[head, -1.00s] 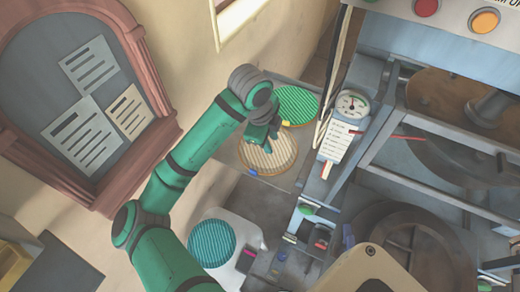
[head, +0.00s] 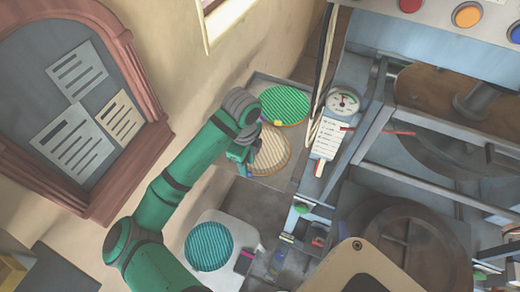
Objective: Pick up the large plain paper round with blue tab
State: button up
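The large plain paper round (head: 272,150) is a tan, ribbed disc lying on a grey tray (head: 295,155) in the middle of the head view. My gripper (head: 241,154) is at the left edge of this round, pointing down. Whether it touches the round cannot be made out.
A green striped round (head: 286,104) with a yellow tab lies just behind the tan one. A teal striped round (head: 208,246) rests on a white stand (head: 232,228) nearer me. A gauge (head: 343,100) and the press frame (head: 372,120) stand to the right. A wall borders the left.

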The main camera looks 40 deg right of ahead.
jog(key=shift+f, duration=1.75)
grip_shut()
jog(key=shift+r, duration=0.1)
